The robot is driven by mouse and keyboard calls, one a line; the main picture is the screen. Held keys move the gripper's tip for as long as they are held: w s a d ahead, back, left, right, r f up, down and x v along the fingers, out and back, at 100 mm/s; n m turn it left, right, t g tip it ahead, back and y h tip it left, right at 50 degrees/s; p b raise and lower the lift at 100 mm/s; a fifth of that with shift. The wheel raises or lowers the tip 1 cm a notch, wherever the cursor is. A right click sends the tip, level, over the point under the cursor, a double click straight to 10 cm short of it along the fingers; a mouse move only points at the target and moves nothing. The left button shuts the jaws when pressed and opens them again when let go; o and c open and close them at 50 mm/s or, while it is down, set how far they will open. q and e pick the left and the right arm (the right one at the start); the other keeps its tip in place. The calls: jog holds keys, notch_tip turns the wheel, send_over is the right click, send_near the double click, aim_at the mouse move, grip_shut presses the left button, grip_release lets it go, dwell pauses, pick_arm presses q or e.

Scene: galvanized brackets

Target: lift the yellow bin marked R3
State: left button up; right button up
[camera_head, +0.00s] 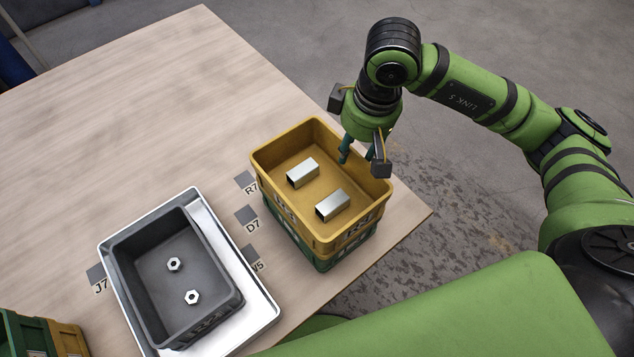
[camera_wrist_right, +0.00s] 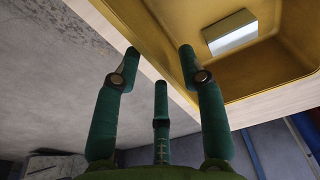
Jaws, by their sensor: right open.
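The yellow bin (camera_head: 262,163) is stacked on a green bin (camera_head: 323,263) near the table's right edge. Its marking looks like R3. Two shiny metal brackets lie inside, a rear one (camera_head: 302,172) and a front one (camera_head: 333,205). My right gripper (camera_head: 358,153) is open and empty at the bin's far right rim, pointing down. In the right wrist view, the open fingers (camera_wrist_right: 160,60) appear on either side of the yellow rim (camera_wrist_right: 168,66); I cannot tell whether they touch it. One bracket (camera_wrist_right: 232,32) shows beyond them. My left gripper is not in view.
A grey bin (camera_head: 128,262) with two nuts stands in a white tray (camera_head: 108,250) to the left. More green and yellow bins (camera_head: 30,335) show at the lower left. Labelled dark squares mark the table (camera_head: 150,110), whose back left is clear.

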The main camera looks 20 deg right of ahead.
aim_at(350, 154)
jog(key=f, duration=0.2)
jog(key=w+f, duration=0.1)
jog(key=f, duration=0.1)
jog(key=shift+a+p, duration=0.15)
jog(key=shift+p, duration=0.15)
grip_shut()
jog(key=shift+r, duration=0.1)
